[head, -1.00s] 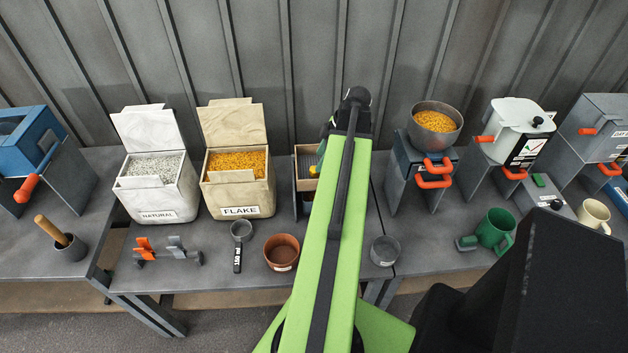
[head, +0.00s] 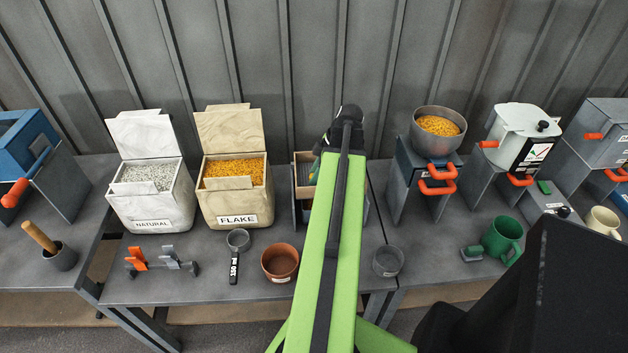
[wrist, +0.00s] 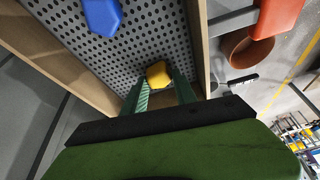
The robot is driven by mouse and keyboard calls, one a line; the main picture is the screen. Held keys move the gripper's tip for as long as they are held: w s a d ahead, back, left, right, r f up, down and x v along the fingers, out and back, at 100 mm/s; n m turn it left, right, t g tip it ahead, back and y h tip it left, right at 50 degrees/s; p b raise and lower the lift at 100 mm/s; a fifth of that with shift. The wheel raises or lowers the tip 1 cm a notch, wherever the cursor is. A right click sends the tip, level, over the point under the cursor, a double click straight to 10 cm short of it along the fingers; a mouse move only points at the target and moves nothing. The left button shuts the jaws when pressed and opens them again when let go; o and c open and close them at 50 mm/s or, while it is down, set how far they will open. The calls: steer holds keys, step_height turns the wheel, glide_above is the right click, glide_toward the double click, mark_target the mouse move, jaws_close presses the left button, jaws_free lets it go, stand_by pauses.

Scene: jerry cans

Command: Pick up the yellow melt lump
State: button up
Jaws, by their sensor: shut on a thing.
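The yellow lump (wrist: 158,75) shows in the wrist view between the tips of my gripper (wrist: 159,88), over a grey perforated plate (wrist: 150,35). My gripper's green fingers are shut on the lump. I cannot tell whether the lump still touches the plate. In the head view my gripper (head: 316,170) is mostly hidden behind my own green arm, at the wooden-sided box (head: 301,157). The lump is hidden in the head view.
A blue piece (wrist: 102,15) lies on the perforated plate, apart from my fingers. Wooden walls border the plate. The flake bin (head: 237,205) stands left of the box; a brown pot (head: 280,263) and a grey cup (head: 387,261) stand in front.

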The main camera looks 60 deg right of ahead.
jaws_close()
steer(key=shift+r+p, duration=0.3)
steer(key=shift+p, duration=0.05)
steer(key=r+p, duration=0.4)
steer(key=shift+s+r+p, duration=0.25)
steer(key=shift+r+p, duration=0.1)
steer(key=s+r+p, duration=0.5)
steer(key=s, duration=0.6)
steer(key=shift+d+r+p, duration=0.3)
steer(key=shift+d, duration=0.1)
